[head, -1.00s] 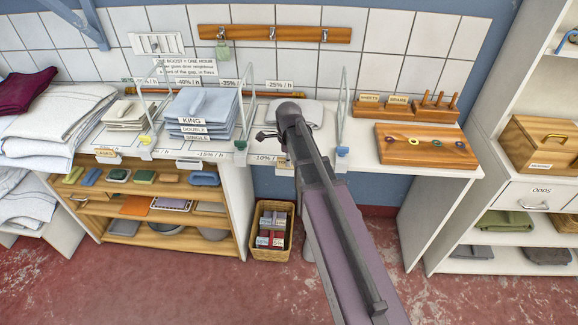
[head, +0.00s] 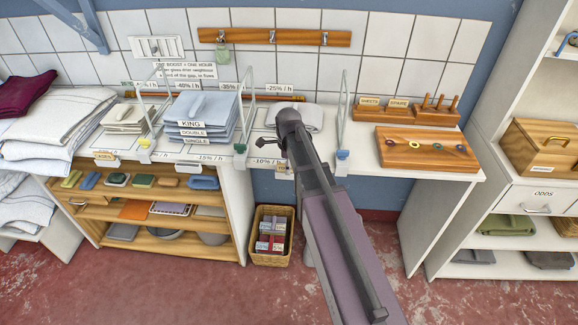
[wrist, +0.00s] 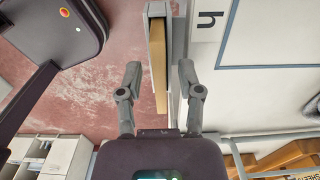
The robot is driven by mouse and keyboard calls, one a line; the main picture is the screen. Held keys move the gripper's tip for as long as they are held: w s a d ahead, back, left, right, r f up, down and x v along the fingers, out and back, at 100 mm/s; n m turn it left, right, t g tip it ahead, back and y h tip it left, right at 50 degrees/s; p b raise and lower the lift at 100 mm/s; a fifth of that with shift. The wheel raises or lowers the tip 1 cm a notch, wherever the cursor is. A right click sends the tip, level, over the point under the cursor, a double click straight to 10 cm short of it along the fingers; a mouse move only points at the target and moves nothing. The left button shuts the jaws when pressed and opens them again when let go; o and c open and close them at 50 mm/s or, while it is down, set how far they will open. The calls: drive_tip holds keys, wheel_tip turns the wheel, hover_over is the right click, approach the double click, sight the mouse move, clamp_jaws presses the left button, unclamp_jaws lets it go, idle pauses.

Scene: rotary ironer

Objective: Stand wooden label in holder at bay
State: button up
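The wooden label (wrist: 159,65) shows as a tan strip in the wrist view, along the grey holder (wrist: 178,60) at the table's front edge. In the head view a small tan label (head: 285,168) is at the front edge, just right of the "-10% / h" marking, partly hidden by my arm. It looks seated in the holder; its full depth and lettering cannot be made out. My gripper (wrist: 158,68) is open, with a finger on each side of the label and visible gaps to both. In the head view its fingers are mostly hidden.
A folded grey cloth (head: 303,117) lies behind. A block with "SHEETS" and "SPARE" labels (head: 385,115) stands right. A basket (head: 270,250) is on the floor below.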

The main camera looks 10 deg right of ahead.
drive_tip(key=shift+r, duration=0.15)
wheel_tip(320, 180, up, 12)
drive_tip(key=p, duration=1.2)
drive_tip(key=shift+s, duration=0.1)
idle(0.9)
drive_tip(key=s+n, duration=1.6)
drive_tip(key=n, duration=0.5)
drive_tip(key=shift+d+n, duration=0.15)
drive_tip(key=shift+n, duration=0.15)
